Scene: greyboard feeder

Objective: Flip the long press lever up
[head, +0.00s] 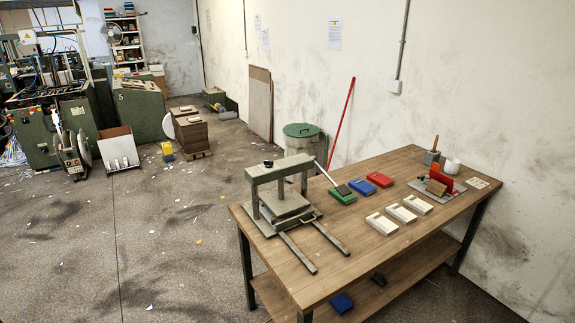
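A grey-green bench press (268,177) stands on the left part of the wooden table. It has a top crossbeam, posts and a flat plate, with a small black knob on top. A thin pale bar, which looks like the long lever (325,174), slopes down to the right from beside the press's top. Its lower end is near a dark piece over the green box; I cannot tell whether they touch or how the bar joins the press. Neither of my grippers is in view.
The wooden table (361,255) also holds a green box (343,197), a blue box (361,186), a red box (380,179) and several pale trays. Two metal rails (298,253) extend forward from the press. A green-lidded bin (301,131) stands behind. Floor to the left is mostly open.

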